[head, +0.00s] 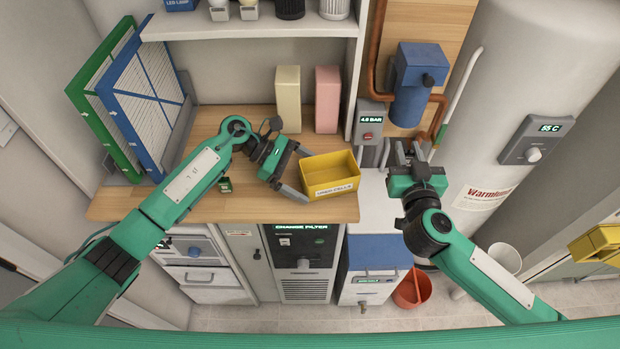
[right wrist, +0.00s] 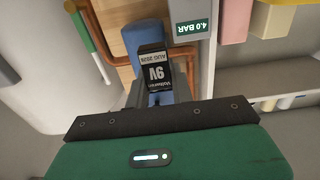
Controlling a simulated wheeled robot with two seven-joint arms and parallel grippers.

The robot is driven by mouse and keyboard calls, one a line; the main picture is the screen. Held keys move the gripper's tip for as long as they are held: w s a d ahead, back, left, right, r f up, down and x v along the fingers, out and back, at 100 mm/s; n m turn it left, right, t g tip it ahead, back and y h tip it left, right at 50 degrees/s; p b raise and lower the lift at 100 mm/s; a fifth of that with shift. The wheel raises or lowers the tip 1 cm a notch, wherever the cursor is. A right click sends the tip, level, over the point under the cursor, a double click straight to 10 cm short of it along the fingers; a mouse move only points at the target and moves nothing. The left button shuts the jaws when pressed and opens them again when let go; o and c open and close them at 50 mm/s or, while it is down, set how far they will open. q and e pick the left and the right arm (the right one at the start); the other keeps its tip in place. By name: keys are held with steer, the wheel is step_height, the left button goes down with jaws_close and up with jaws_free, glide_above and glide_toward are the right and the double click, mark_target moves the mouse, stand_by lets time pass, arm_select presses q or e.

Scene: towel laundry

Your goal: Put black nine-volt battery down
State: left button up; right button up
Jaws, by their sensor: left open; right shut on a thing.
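The black nine-volt battery (right wrist: 152,70) shows in the right wrist view, with "9V" lettering upside down, between the fingers of my right gripper. In the head view my right gripper (head: 408,155) is raised in front of the wall pipes and beside the white tank; the battery is hard to make out there. My left gripper (head: 300,172) is open and empty above the wooden counter (head: 240,207), its fingers just left of a yellow bin (head: 331,189).
A small dark-green item (head: 224,184) lies on the counter. Cream (head: 287,98) and pink (head: 327,99) boxes stand at the back. Filters (head: 140,90) lean at left. A grey pressure box (head: 369,121) and blue pump (head: 412,85) are near my right gripper.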

arm_select(q)
steer(key=c, duration=0.6)
steer(key=shift+o, duration=0.2)
arm_select(e)
steer(key=s+a+r, duration=0.2)
steer(key=a+r, duration=0.8)
steer(key=a, duration=0.5)
step_height(320, 180, down, 10)
steer(key=shift+s+a+r, duration=0.2)
steer(key=shift+s+r, duration=0.05)
